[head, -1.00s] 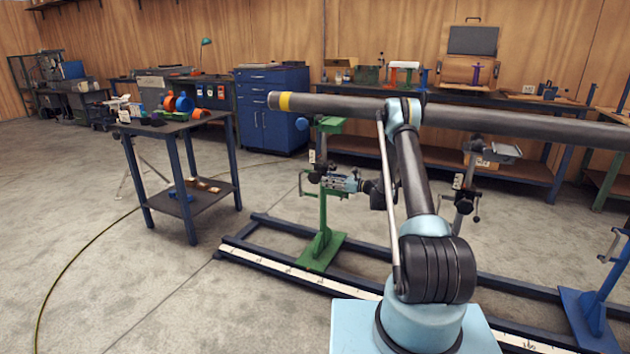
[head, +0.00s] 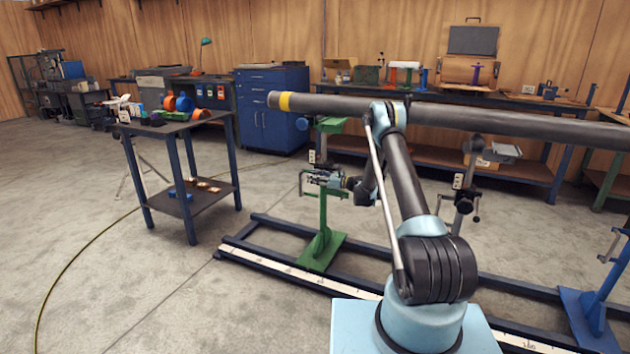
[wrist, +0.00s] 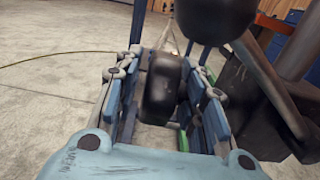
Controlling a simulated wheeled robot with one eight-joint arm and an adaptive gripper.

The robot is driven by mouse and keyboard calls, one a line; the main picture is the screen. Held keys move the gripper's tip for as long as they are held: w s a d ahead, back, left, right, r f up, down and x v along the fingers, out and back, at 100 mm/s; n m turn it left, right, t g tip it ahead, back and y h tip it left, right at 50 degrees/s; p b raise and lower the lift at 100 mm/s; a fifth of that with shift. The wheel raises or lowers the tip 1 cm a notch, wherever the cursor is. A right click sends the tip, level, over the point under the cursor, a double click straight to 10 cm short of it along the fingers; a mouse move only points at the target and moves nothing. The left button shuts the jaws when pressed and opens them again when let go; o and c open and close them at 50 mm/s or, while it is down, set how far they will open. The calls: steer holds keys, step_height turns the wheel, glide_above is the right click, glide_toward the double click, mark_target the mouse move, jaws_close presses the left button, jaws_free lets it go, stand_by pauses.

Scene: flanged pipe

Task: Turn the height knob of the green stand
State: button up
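The green stand (head: 323,240) stands on the floor rail under the left end of the long grey pipe (head: 480,118). My gripper (head: 318,178) is at the stand's upper post, below the green top. In the wrist view, a dark rounded knob (wrist: 161,90) lies between the two blue-padded fingers of my gripper (wrist: 163,95). The fingers are apart, one on each side of the knob. A gap shows on the left; whether the right finger touches it I cannot tell. In the head view my gripper hides the knob.
A grey stand (head: 466,195) and a blue stand (head: 597,310) also stand along the rail (head: 300,275). In the wrist view, dark stand parts (wrist: 255,95) are close to the right of my fingers. A small table (head: 165,128) with parts stands at the left.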

jaws_close()
steer(key=shift+a+g+h, duration=0.1)
steer(key=shift+g+h, duration=0.5)
steer(key=shift+h, duration=0.9)
steer(key=shift+o, duration=2.2)
jaws_free()
